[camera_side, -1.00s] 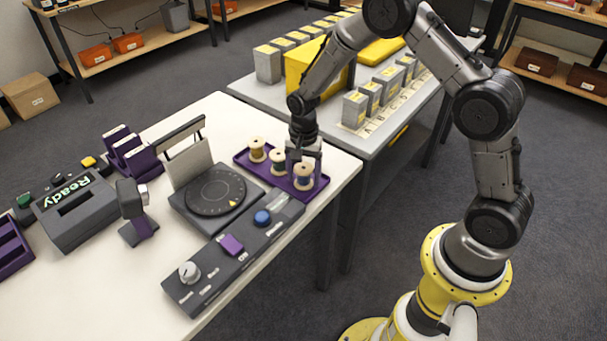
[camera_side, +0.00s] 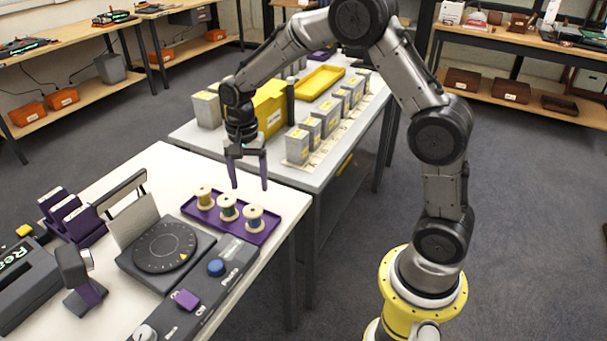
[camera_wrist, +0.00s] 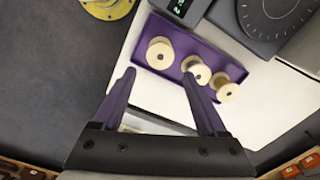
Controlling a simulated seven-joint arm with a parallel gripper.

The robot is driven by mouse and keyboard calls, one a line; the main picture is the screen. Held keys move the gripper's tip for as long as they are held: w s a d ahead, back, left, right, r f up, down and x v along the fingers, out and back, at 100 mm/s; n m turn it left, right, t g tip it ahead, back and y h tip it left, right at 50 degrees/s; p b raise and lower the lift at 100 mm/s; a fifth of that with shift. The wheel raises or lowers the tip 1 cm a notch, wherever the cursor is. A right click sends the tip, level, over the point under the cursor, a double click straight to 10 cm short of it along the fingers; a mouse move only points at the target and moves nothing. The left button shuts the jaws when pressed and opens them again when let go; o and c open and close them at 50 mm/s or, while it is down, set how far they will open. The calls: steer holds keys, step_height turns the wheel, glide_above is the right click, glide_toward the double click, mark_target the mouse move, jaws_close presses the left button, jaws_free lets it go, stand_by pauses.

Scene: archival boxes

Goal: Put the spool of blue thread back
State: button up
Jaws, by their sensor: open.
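The spool of blue thread (camera_side: 253,219) stands upright in the purple tray (camera_side: 273,234), at the right end of a row of three. Beside it stand a spool of green thread (camera_side: 228,208) and a spool of yellow thread (camera_side: 204,198). My gripper (camera_side: 249,187) is open and empty, with its purple fingers pointing down, above and behind the tray. In the wrist view, the tray (camera_wrist: 180,30) and spools show from above beyond my fingertips (camera_wrist: 159,75). The flanges there hide most of the thread.
A turntable device (camera_side: 165,248) and a control bar with a blue button (camera_side: 216,267) stand beside the tray. The grey table behind holds a yellow bin (camera_side: 270,108), several grey boxes (camera_side: 313,130) and a yellow tray (camera_side: 320,83). Space above the spools is clear.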

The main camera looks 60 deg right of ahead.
steer(key=s+a+r+n+t, duration=0.2)
steer(key=s+r+n+t, duration=0.2)
steer(key=s+r+n, duration=0.9)
steer(key=s+r+t, duration=0.1)
steer(key=s, duration=1.2)
steer(key=shift+a+r+t, duration=0.25)
steer(key=shift+t, duration=0.05)
